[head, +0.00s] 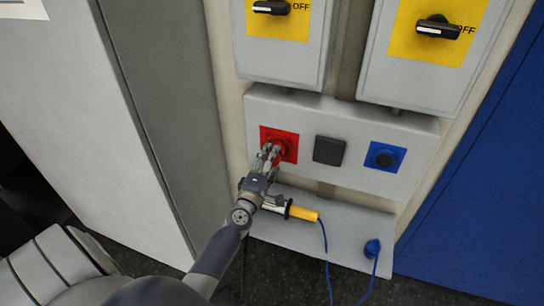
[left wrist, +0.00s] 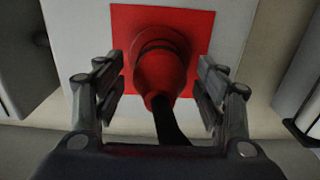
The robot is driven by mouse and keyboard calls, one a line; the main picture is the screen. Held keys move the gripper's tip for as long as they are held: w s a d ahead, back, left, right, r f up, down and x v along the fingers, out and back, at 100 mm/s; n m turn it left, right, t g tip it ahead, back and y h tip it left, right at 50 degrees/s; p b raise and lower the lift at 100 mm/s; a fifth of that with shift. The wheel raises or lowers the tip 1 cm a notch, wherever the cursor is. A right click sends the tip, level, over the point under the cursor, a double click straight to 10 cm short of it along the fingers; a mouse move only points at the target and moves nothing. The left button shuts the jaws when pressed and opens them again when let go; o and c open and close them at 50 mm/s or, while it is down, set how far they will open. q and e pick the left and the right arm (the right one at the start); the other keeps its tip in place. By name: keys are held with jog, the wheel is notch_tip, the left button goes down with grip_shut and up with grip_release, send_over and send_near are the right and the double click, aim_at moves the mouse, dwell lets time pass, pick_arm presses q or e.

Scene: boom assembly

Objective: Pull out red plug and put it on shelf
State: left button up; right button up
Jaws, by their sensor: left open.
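The red plug (left wrist: 160,75) sits in the red square socket plate (left wrist: 190,28) on the grey panel, with a dark cable hanging down from it. In the head view the plug (head: 281,148) is partly covered by my gripper. My left gripper (head: 270,155) is open at the plug; in the left wrist view (left wrist: 160,85) its fingers stand on both sides of the plug with gaps. The shelf (head: 340,225) is a light grey ledge below the panel. My right gripper is not in view.
A black socket cover (head: 329,150) and a blue socket (head: 384,156) are on the same panel (head: 400,128). A yellow-handled item (head: 302,213) and a blue plug (head: 372,248) are at the shelf. Switch boxes with black knobs (head: 438,27) hang above. A grey cabinet (head: 90,110) stands left.

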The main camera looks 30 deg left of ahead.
pick_arm(q)
jog(key=shift+x, duration=1.6)
jog(key=c, duration=1.4)
jog(key=shift+v, duration=3)
jog(key=shift+c, duration=0.2)
